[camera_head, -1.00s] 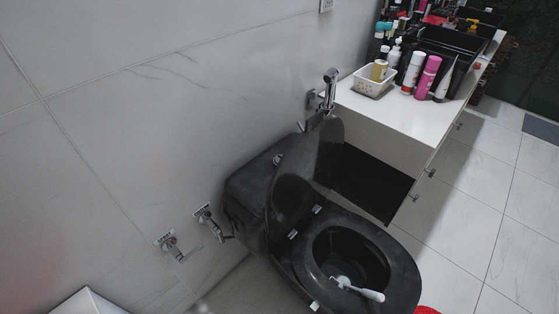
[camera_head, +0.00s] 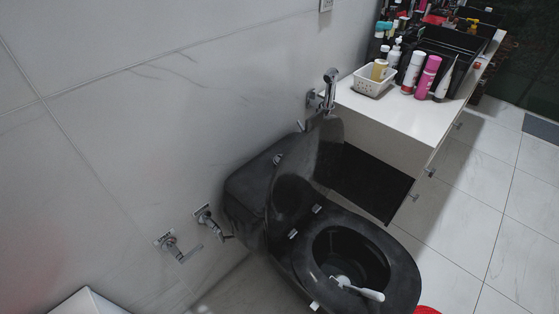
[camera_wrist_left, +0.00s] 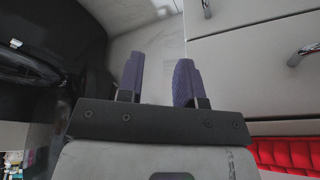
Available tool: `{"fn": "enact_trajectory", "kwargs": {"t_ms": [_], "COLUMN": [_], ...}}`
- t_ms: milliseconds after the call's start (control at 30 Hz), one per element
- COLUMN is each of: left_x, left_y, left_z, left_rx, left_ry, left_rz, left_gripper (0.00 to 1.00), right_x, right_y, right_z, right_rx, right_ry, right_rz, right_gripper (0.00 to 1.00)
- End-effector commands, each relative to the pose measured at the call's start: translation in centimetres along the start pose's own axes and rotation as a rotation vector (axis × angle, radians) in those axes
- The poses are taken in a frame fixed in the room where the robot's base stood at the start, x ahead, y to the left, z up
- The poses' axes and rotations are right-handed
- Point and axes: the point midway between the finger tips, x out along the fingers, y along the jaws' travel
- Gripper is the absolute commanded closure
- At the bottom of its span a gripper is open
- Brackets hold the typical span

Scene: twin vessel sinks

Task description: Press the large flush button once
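The black toilet shows in the head view, with its cistern (camera_head: 246,188) against the tiled wall and its lid (camera_head: 300,185) raised. A small shiny round fitting (camera_head: 278,160) sits on the cistern top, partly behind the lid; I cannot make out separate large and small buttons. My left gripper (camera_wrist_left: 158,72) shows only in the left wrist view; its two purple fingers are apart with nothing between them. Black glossy surfaces stand left of it there, apparently the toilet. My right gripper is in neither view.
A bidet sprayer (camera_head: 330,88) hangs on the wall beside the white counter (camera_head: 390,110), which holds several bottles. Wall valves (camera_head: 208,220) stick out left of the cistern. A white-handled brush (camera_head: 358,289) rests in the bowl. Pale drawer fronts (camera_wrist_left: 250,65) are right of my left gripper.

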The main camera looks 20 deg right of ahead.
Motion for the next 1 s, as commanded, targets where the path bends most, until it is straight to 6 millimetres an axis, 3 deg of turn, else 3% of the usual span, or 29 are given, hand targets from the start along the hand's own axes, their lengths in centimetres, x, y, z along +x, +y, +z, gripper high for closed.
{"fn": "enact_trajectory", "kwargs": {"t_ms": [333,1000], "left_x": [0.00,-0.01], "left_y": [-0.33,0.05], "left_z": [0.06,-0.03], "left_rx": [0.011,-0.002], "left_ry": [-0.001,0.001], "left_rz": [-0.009,0.001], "left_gripper": [1.00,1.00], "right_x": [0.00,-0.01], "right_y": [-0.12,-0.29], "right_z": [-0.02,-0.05], "right_rx": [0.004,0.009], "right_ry": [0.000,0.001], "right_rz": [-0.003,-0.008], "right_gripper": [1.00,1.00]}}
